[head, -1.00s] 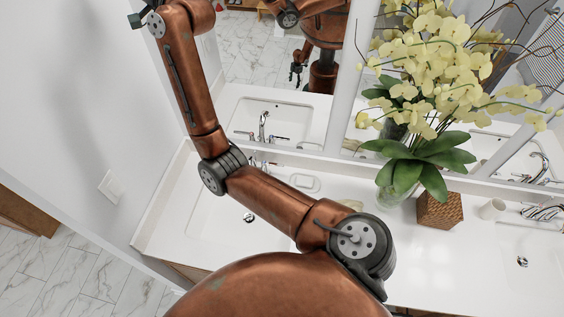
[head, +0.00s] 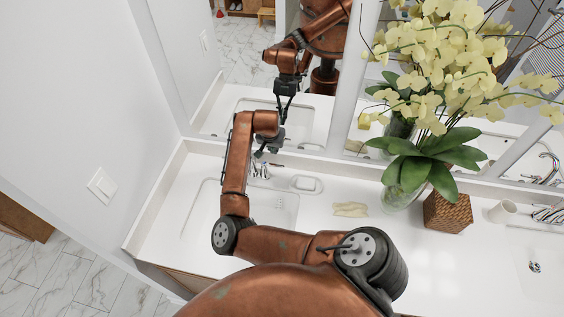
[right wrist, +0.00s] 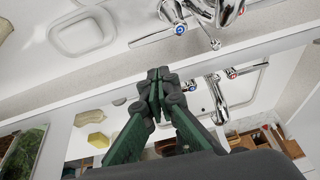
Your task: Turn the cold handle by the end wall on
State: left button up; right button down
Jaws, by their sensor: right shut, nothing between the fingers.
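The tap by the left end wall (head: 100,95) stands at the back of the left sink (head: 275,212), partly hidden by my right arm. In the right wrist view it is chrome at the top edge, cut off by the frame. Its blue-marked cold handle (right wrist: 172,14) is left of the spout (right wrist: 205,25). My right gripper (head: 259,155) is above and behind the tap, near the mirror. In the right wrist view its dark fingers (right wrist: 158,78) are shut, empty, and apart from the cold handle. The handle's exact angle is unclear. My left gripper is out of view.
A mirror (right wrist: 245,100) behind the counter reflects the tap and my arm. A soap dish (head: 307,184), a folded yellowish cloth (head: 350,209), a glass vase of orchids (head: 402,195) and a woven box (head: 447,212) stand to the right. Bare counter (head: 440,260) lies in front.

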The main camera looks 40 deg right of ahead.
jog(key=s+p+x, duration=0.1)
jog(key=s+x, duration=0.1)
jog(key=x, duration=0.8)
jog(key=shift+f+g, duration=0.2)
jog(key=shift+g, duration=0.1)
jog(key=shift+s+d, duration=0.15)
jog(key=shift+d, duration=0.05)
